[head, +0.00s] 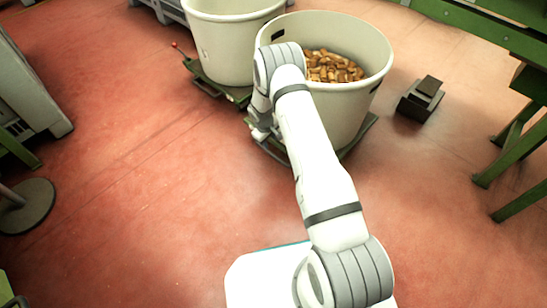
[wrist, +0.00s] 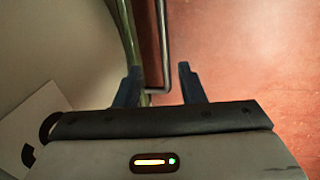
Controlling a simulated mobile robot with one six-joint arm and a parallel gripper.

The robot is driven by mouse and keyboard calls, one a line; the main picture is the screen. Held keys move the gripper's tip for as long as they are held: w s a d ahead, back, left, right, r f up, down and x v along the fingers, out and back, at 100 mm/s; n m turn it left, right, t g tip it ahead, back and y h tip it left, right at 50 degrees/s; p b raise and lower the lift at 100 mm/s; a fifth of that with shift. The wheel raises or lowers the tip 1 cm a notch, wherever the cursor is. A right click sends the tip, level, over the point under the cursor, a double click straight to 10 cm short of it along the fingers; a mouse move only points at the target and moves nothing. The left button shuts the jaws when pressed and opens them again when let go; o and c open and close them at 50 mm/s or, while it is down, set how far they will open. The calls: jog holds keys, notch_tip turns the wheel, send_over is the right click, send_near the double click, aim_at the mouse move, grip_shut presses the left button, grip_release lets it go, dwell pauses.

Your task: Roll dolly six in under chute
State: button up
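A pale tub (head: 370,45) holding many corks (head: 332,68) stands on a green dolly (head: 357,140) in the head view. My gripper is low at the tub's left side there, its fingers hidden by my arm. In the wrist view my gripper (wrist: 159,68) is open, with two blue fingers apart. A thin grey metal bar handle (wrist: 164,45) runs between them with gaps on both sides, bending left at its lower end. The dolly's green edge (wrist: 128,30) and the tub wall (wrist: 60,45) are to its left. A white label with partial black marks shows; no number is readable.
A second pale tub (head: 225,45) on another green dolly (head: 212,82), with a red-tipped lever, stands close behind left. A dark block (head: 422,98) lies right of the cork tub. Green framework (head: 500,165) stands at right.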

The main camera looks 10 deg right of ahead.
aim_at(272, 154)
jog(key=f+b, duration=0.1)
jog(key=f, duration=0.2)
jog(key=f+b, duration=0.1)
jog(key=f, duration=0.2)
jog(key=d+f+b, duration=0.1)
jog(key=f, duration=0.2)
jog(key=shift+w+f, duration=0.4)
grip_shut()
